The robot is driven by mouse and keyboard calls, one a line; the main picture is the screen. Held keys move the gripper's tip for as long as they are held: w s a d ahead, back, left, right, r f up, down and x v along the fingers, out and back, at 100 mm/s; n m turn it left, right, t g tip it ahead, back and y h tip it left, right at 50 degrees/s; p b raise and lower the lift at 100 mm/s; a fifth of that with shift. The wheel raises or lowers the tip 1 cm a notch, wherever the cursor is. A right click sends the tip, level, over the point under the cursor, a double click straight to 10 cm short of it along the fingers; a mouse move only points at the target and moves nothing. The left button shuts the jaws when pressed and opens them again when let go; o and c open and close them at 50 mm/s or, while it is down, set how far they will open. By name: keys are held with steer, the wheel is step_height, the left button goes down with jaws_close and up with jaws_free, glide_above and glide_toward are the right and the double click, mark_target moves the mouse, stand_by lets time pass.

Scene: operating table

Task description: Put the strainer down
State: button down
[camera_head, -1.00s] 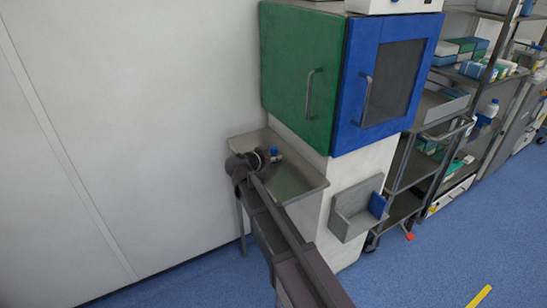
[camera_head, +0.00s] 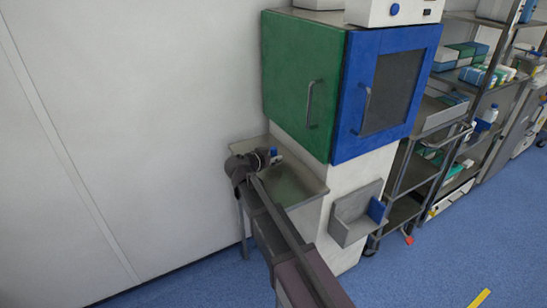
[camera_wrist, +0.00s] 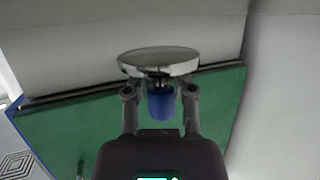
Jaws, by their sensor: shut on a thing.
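The strainer shows in the wrist view as a round metal rim (camera_wrist: 158,62) with a blue handle (camera_wrist: 161,104). My gripper (camera_wrist: 160,92) is shut on the strainer, with one finger on each side of the blue handle. In the head view my gripper (camera_head: 266,158) is at the steel side table (camera_head: 308,190), over its back left part. A small blue bit of the strainer (camera_head: 274,153) shows there; my wrist hides the rest. I cannot tell the gap between the strainer and the table top.
A cabinet with a green door (camera_head: 300,85) and a blue door (camera_head: 385,95) stands just right of and above the table. A white wall (camera_head: 120,130) is close behind. A small grey wall bin (camera_head: 350,220) and a shelf rack (camera_head: 480,90) are to the right.

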mark_target(274, 148)
step_height(274, 148, up, 5)
steer(key=p, duration=0.4)
steer(key=shift+f, duration=0.15)
steer(key=s+a, duration=1.1)
steer(key=a, duration=0.5)
steer(key=shift+a+f+b, duration=0.15)
steer(key=shift+f+b, duration=0.1)
steer(key=shift+b, duration=0.05)
steer(key=shift+r, duration=0.15)
step_height(274, 148, up, 15)
steer(key=p, duration=1.5)
